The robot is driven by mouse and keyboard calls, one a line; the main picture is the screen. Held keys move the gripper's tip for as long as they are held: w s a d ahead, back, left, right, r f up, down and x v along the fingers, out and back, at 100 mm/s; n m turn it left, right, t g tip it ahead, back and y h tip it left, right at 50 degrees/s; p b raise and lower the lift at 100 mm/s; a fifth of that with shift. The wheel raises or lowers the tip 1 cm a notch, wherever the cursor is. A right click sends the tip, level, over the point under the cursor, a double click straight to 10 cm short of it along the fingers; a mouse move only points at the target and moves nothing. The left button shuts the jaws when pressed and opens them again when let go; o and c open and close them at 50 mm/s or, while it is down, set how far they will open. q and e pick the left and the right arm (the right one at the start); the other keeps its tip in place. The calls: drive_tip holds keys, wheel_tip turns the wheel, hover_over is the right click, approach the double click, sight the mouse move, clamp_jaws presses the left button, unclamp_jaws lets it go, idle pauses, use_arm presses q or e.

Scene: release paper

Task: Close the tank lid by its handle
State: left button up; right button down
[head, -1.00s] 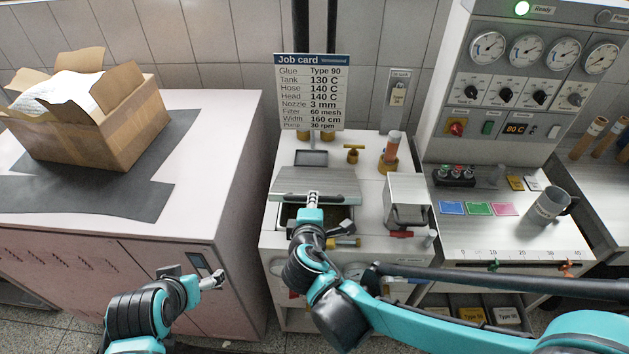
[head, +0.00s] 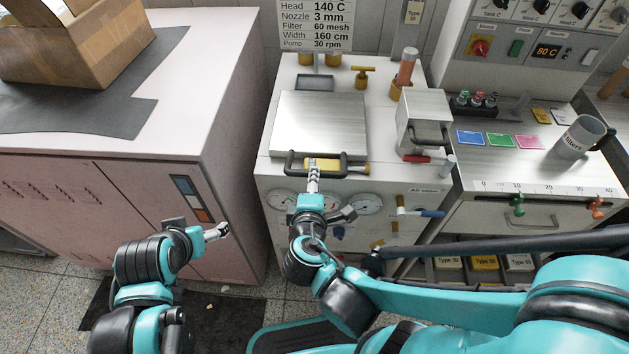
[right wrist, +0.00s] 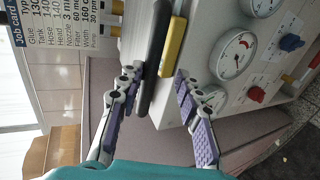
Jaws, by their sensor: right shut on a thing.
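The tank lid (head: 319,122) is a flat silver metal plate, lying level over the tank opening on the white machine top. Its black bar handle (head: 316,172) runs along the front edge, and the handle also shows in the right wrist view (right wrist: 153,55). My right gripper (head: 314,180) is at the middle of the handle, shut on it; the wrist view shows its purple-padded fingers around the bar. The tank's inside is hidden under the lid. My left gripper (head: 216,232) is at the left in front of the pink cabinet, away from the lid; its jaw state is unclear.
A yellow bar (head: 345,168) lies just behind the handle. A smaller metal box (head: 427,122) with a handle stands right of the lid. Gauges (head: 366,203) and valves are on the front panel below. A pink-white cabinet (head: 150,130) stands to the left.

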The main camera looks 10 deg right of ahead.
drive_tip(key=shift+s+d+f, duration=0.1)
drive_tip(key=shift+s+f, duration=0.1)
drive_tip(key=shift+f, duration=0.35)
drive_tip(key=c, duration=1.5)
unclamp_jaws()
drive_tip(key=shift+w, duration=0.25)
drive_tip(key=v, duration=1.2)
drive_tip(key=shift+w+r, duration=0.1)
drive_tip(key=shift+r, duration=0.1)
